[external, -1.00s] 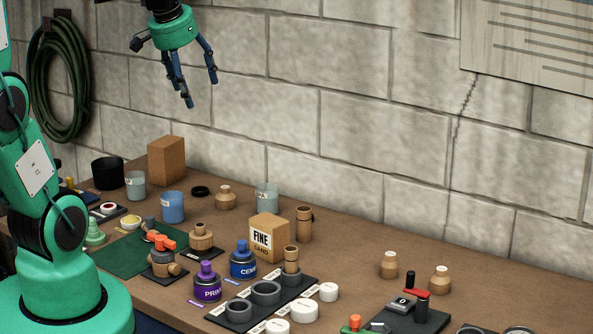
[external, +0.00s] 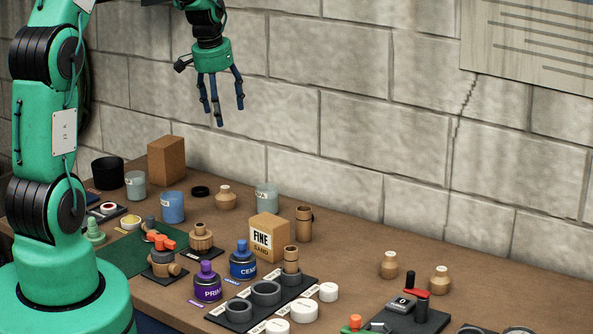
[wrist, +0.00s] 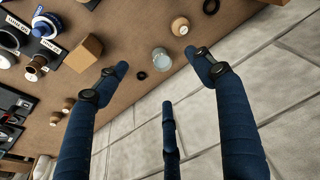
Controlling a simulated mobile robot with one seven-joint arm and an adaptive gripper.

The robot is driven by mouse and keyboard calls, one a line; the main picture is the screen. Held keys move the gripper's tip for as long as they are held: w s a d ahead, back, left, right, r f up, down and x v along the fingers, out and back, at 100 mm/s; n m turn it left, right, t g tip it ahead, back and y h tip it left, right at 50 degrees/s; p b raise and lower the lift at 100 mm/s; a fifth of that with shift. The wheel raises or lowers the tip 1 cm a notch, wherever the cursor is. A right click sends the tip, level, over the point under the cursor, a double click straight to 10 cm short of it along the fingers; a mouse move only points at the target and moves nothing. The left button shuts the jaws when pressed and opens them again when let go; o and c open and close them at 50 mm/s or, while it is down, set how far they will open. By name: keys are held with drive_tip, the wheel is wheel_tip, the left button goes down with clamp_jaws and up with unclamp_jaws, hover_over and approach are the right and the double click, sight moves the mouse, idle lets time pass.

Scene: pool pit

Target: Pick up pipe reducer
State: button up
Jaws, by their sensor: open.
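Three tan, stepped pieces with narrow tops look like pipe reducers; I cannot tell which one is meant. One reducer (external: 225,197) stands near the back of the bench, left of a clear glass. Two more, a reducer (external: 389,264) and another reducer (external: 440,279), stand at the right. In the wrist view the first reducer (wrist: 180,27) is near the top, and the pair, a reducer (wrist: 68,104) and a reducer (wrist: 55,119), is at the left. My gripper (external: 221,106) is open and empty, its three blue fingers spread and pointing down, high above the bench.
A clear glass (external: 266,197), a black ring (external: 200,191) and a cardboard box (external: 166,159) stand near the back reducer. A FINE sand box (external: 269,236) and a tan cylinder (external: 304,224) stand mid-bench. The block wall (external: 350,130) rises close behind the bench.

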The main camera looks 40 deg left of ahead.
drive_tip(key=g+p, duration=0.1)
drive_tip(key=p, duration=0.1)
hover_over(224, 187)
drive_tip(key=s, duration=0.2)
wheel_tip(224, 187, down, 16)
drive_tip(key=shift+w, duration=0.2)
drive_tip(key=shift+w+a+f+b, duration=0.1)
drive_tip(key=shift+w+f, duration=0.1)
drive_tip(key=shift+f, duration=1.2)
drive_tip(key=shift+w+d+f+b, duration=0.1)
drive_tip(key=shift+w+f, duration=0.15)
drive_tip(key=shift+f, duration=1.2)
drive_tip(key=shift+w+a+f+b, duration=0.1)
drive_tip(key=shift+w+f, duration=0.1)
drive_tip(key=shift+f, duration=1.2)
drive_tip(key=shift+w+f, duration=0.15)
drive_tip(key=shift+f, duration=1.15)
drive_tip(key=shift+w+f, duration=0.1)
drive_tip(key=shift+f, duration=1.15)
drive_tip(key=c, duration=1.3)
